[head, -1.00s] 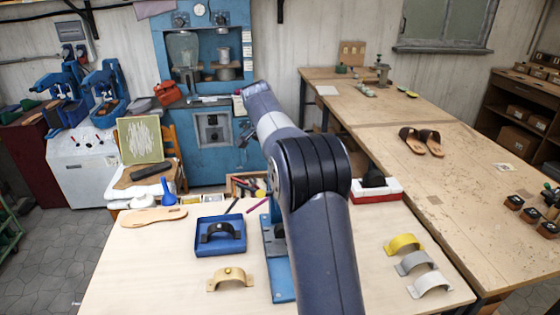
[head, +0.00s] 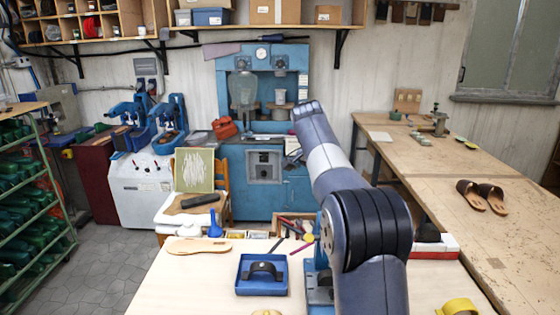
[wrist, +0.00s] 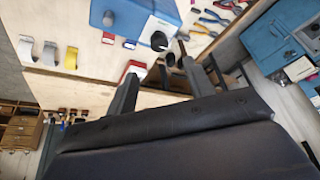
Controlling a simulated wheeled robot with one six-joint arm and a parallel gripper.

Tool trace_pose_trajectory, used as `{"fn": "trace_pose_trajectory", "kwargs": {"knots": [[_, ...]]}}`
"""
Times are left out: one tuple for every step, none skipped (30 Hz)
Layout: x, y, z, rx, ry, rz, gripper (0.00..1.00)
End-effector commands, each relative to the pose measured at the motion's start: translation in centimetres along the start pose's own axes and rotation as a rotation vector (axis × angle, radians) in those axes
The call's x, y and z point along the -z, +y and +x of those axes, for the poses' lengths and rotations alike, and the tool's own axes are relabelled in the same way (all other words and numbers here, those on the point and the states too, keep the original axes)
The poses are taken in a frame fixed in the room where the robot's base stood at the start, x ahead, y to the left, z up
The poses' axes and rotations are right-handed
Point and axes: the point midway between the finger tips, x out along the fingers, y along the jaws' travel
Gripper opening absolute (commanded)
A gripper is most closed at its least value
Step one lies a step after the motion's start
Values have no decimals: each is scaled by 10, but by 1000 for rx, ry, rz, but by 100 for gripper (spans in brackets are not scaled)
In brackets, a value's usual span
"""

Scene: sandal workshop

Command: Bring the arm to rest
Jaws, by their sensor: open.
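My arm (head: 368,232) rises from the bottom of the head view, bends at a dark joint and reaches over the workbench. My gripper does not show clearly in the head view. In the wrist view my gripper (wrist: 160,78) has its two dark fingers apart, with nothing held between them. The wrist view is tilted. The bench, a blue machine (wrist: 140,15) and tools appear beyond the fingers.
The workbench (head: 190,285) holds a blue tray (head: 262,288) with a dark strap form, a tan sole (head: 198,246) and a yellow arch (head: 457,307). A side table (head: 445,180) at right carries brown sandals (head: 482,195). A green rack (head: 40,200) stands at left.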

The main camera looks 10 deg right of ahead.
Motion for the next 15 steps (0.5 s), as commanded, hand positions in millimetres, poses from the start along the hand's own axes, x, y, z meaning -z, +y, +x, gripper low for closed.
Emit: {"fn": "trace_pose_trajectory", "kwargs": {"knots": [[0, 1, 7, -4, -3, 0, 50], [0, 1, 12, -3, -2, 1, 50], [0, 1, 19, -5, -4, 1, 50], [0, 1, 24, -4, -3, 1, 50], [0, 1, 30, -5, -4, 0, 50], [0, 1, 38, -5, -4, 0, 50], [0, 1, 44, -5, -4, 0, 50], [-1, 1, 50, -5, -4, 0, 50], [0, 1, 57, -5, -4, 0, 50], [0, 1, 63, -5, -4, 0, 50], [0, 1, 68, -5, -4, 0, 50], [0, 1, 75, -5, -4, 0, 50], [0, 1, 80, -5, -4, -1, 50], [0, 1, 85, -4, -4, -1, 50], [0, 1, 90, -4, -4, -1, 50]]}}
